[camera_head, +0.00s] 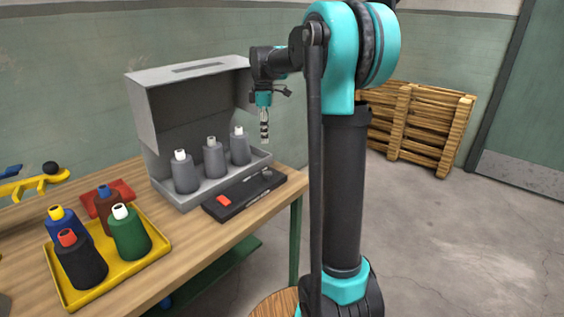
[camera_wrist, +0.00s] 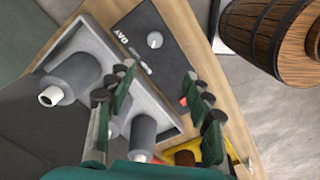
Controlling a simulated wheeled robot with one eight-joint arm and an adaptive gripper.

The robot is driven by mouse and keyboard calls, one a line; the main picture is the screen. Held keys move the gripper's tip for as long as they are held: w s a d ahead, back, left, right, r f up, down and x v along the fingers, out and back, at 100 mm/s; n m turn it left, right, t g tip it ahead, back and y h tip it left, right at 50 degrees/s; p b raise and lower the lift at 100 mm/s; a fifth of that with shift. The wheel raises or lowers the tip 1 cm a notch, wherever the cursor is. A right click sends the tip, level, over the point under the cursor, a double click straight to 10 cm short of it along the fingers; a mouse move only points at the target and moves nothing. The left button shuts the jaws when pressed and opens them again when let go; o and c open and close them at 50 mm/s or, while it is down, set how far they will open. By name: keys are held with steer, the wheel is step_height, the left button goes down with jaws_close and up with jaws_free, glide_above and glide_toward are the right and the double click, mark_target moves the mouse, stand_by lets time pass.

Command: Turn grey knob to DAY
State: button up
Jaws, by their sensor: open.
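The grey knob (camera_wrist: 155,40) is a small round disc on a dark control panel (camera_wrist: 172,62), seen in the wrist view. Which way the knob points is too small to tell. In the head view the dark panel (camera_head: 240,197) lies at the bench's right front. My gripper (camera_head: 264,132) hangs above the panel's far end, pointing down. In the wrist view my gripper (camera_wrist: 158,98) is open and empty, its fingers apart from the knob.
A grey open-lidded box (camera_head: 186,200) with several grey bottles stands just behind the panel. A red switch (camera_head: 224,201) sits on the panel's near end. A yellow tray (camera_head: 75,297) holds several coloured bottles at left. A wooden barrel (camera_wrist: 265,35) stands beyond the bench edge.

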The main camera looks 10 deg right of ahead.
steer(key=w, duration=0.1)
glide_toward(267, 173)
step_height(267, 173, down, 9)
steer(key=shift+w+d+r, duration=0.1)
steer(key=shift+w+r, duration=0.05)
steer(key=shift+w, duration=0.05)
stand_by(0.3)
steer(key=shift+c, duration=0.2)
steer(key=c, duration=1.1)
